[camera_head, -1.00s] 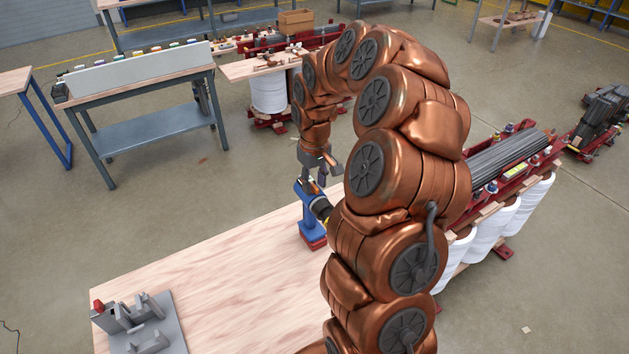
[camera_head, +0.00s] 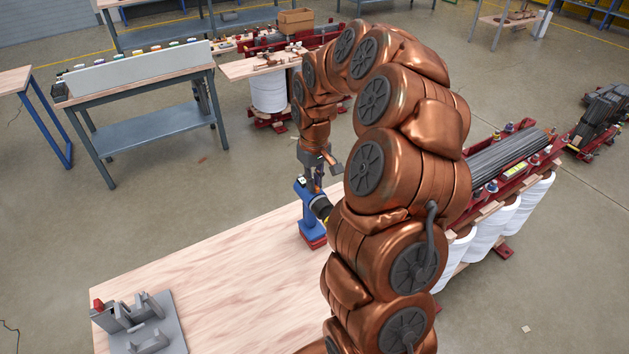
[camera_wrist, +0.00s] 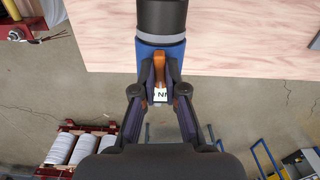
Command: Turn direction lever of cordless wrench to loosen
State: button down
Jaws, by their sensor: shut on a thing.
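The cordless wrench (camera_head: 309,215) stands upright at the far edge of the wooden table, with a blue body, a red base and a dark front end pointing right. It also shows from above in the wrist view (camera_wrist: 160,42), with its dark cylindrical end at the top. The direction lever (camera_wrist: 160,66) is a small orange-brown piece between my fingertips. My gripper (camera_wrist: 160,73) is shut on the lever, one finger on each side. In the head view my gripper (camera_head: 315,184) points down at the top of the wrench, and the lever cannot be made out there.
The wooden table (camera_head: 220,270) is clear in the middle. A grey fixture (camera_head: 145,325) with a red part sits at its near left. A red rack with dark rods (camera_head: 510,155) and white cylinders stands to the right. A workbench (camera_head: 140,75) stands beyond, at the left.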

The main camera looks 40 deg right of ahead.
jog(key=shift+f+m+b, duration=0.15)
jog(key=shift+m+b, duration=0.95)
jog(key=shift+b, duration=1.15)
jog(key=shift+m+b, duration=1.4)
jog(key=shift+b, duration=0.8)
jog(key=shift+r+m+b, duration=0.2)
jog(key=shift+m+b, duration=1.4)
jog(key=shift+b, duration=0.2)
jog(key=c, duration=1.2)
grip_release()
notch_tip(320, 180, up, 12)
